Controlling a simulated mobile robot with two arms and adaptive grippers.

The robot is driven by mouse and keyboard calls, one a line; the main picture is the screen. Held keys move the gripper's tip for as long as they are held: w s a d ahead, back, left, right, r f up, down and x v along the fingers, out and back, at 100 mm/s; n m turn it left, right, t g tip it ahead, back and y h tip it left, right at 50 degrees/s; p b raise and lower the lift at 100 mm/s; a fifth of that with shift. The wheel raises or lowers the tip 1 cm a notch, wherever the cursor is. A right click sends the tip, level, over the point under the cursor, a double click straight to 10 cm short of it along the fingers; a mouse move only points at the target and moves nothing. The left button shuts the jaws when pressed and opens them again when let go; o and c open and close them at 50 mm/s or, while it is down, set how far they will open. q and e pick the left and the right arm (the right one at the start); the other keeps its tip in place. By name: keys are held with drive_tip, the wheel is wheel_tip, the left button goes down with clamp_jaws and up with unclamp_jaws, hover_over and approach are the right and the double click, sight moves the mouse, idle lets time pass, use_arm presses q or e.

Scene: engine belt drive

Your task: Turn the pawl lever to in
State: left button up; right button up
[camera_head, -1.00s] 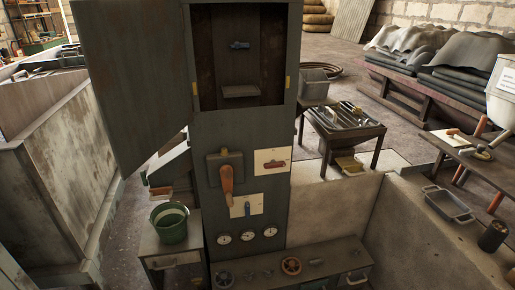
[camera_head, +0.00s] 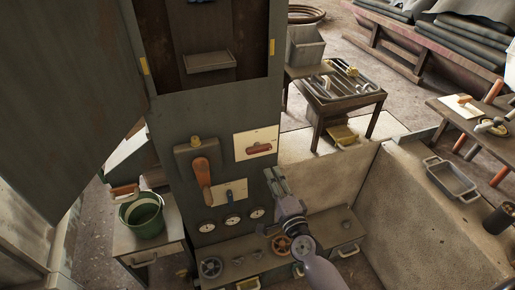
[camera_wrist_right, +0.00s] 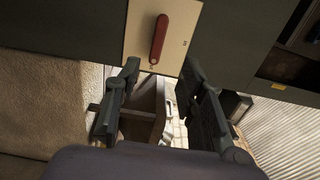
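A red lever (camera_head: 258,149) is mounted on a cream plate (camera_head: 243,141) on the grey cabinet's front, lying nearly level in the head view. It also shows in the right wrist view (camera_wrist_right: 159,38), with small marks on the plate around it. I cannot tell by label which is the pawl lever. My right gripper (camera_head: 274,180) is below and right of the red lever, apart from it. In the wrist view its fingers (camera_wrist_right: 160,80) are spread and empty, below the plate. My left gripper is out of view.
An orange-handled crank (camera_head: 202,172) stands out left of the red lever. Gauges (camera_head: 231,219) and a low bench with handwheels (camera_head: 211,267) lie below. The big cabinet door (camera_head: 65,90) hangs open at left. A green bucket (camera_head: 143,216) stands beside the cabinet.

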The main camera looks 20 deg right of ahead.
sight(259, 151)
drive_tip(key=w, duration=0.7)
drive_tip(key=w+b, duration=0.1)
drive_tip(key=w, duration=0.5)
drive_tip(key=shift+w+a+f, duration=0.1)
drive_tip(key=shift+w+a, duration=0.1)
drive_tip(key=shift+w, duration=0.2)
clamp_jaws()
